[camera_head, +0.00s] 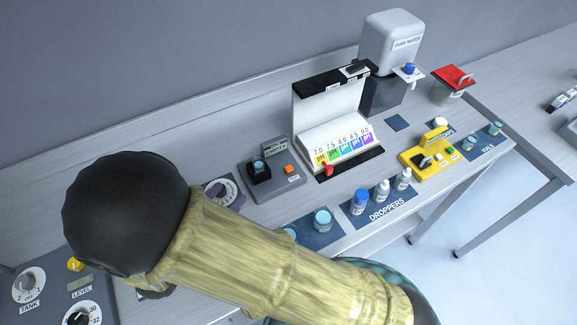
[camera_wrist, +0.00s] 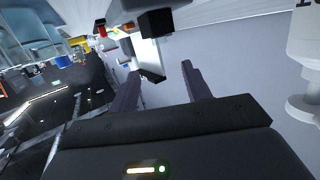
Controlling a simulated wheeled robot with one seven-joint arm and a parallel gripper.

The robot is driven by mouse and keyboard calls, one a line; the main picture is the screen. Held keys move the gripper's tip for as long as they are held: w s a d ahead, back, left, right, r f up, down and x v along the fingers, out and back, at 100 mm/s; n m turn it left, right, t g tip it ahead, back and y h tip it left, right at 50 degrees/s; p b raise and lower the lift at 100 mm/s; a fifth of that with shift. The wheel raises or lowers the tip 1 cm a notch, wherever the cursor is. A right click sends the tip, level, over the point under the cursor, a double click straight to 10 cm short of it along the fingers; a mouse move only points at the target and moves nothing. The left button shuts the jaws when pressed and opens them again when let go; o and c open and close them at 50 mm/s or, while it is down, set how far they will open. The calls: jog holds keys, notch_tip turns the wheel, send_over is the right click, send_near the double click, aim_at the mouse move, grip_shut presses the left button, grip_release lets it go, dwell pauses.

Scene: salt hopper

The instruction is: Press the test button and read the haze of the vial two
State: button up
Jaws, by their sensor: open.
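A grey meter (camera_head: 270,183) stands on the bench in the head view. It has a small display (camera_head: 275,148), an orange button (camera_head: 289,169) and a black well holding a vial with a bluish top (camera_head: 258,165). The display text is too small to read surely. Another vial (camera_head: 322,220) stands on a dark blue mat in front of it, with one more partly hidden by my arm. I cannot tell which is vial two. My gripper (camera_wrist: 160,70) is open and empty in the wrist view, apart from the bench things. In the head view my arm hides it.
A pH chart stand (camera_head: 338,140), dropper bottles (camera_head: 382,190), a yellow device (camera_head: 428,158) and a vials mat (camera_head: 480,143) stand to the right. A water dispenser (camera_head: 390,45) and red-lidded container (camera_head: 452,80) are behind. A tank panel (camera_head: 60,290) is at lower left.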

grip_shut()
dwell(1.5)
